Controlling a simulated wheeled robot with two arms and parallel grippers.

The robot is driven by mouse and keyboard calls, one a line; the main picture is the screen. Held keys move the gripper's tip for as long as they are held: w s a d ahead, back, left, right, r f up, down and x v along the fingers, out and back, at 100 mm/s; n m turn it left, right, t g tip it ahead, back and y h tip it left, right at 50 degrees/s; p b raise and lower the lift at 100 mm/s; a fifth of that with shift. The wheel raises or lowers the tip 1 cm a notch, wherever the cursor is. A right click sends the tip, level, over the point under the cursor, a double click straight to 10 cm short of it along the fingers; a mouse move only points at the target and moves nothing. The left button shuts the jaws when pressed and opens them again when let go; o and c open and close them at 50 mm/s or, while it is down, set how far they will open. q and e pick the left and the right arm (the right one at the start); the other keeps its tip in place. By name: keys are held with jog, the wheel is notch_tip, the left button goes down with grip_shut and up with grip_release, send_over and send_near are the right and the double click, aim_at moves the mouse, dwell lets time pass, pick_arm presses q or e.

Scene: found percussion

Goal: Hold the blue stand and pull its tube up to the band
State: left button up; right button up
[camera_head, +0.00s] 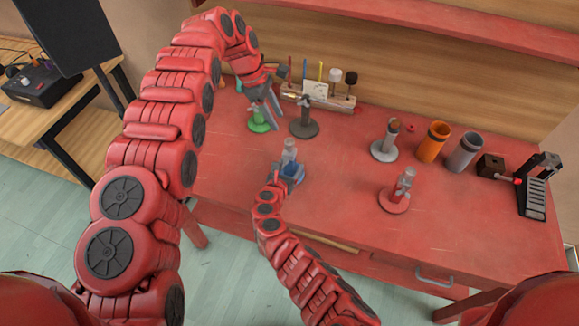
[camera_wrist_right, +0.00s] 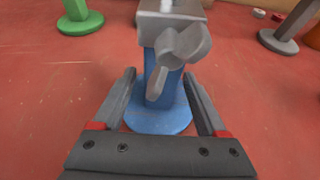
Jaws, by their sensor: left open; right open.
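The blue stand (camera_head: 293,170) stands upright on the red table, partly hidden by my right gripper. Its round blue base (camera_wrist_right: 158,120) and grey clamp with a knob (camera_wrist_right: 178,42) show in the right wrist view. A pale tube (camera_head: 290,147) rises from its top; I cannot make out a band on it. My right gripper (camera_wrist_right: 159,76) is open, its fingers on either side of the blue column with visible gaps. My left gripper (camera_head: 274,112) is open and empty, above the table between the green and dark grey stands, behind and left of the blue stand.
The green stand (camera_head: 258,122) and dark grey stand (camera_head: 304,127) are close to my left gripper. A light grey stand (camera_head: 383,151), a red stand (camera_head: 394,202), orange (camera_head: 432,146) and grey (camera_head: 462,154) cups stand to the right. A tool rack (camera_head: 320,98) lies behind. The table's front middle is clear.

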aim_at(289, 141)
grip_shut()
dwell(0.4)
dwell(0.8)
pick_arm(q)
jog(key=shift+o, duration=1.4)
jog(key=shift+d+r, duration=0.1)
jog(key=shift+d, duration=0.2)
jog(key=d+r+m+y, duration=0.1)
jog(key=d+r+y, duration=0.2)
jog(key=d+y, duration=0.1)
pick_arm(e)
jog(key=shift+d, duration=0.1)
pick_arm(q)
jog(key=shift+t, duration=0.3)
jog(key=f, duration=1.2)
jog(key=shift+s+a+f, duration=0.1)
jog(key=shift+s+a, duration=0.2)
jog(key=shift+s, duration=0.05)
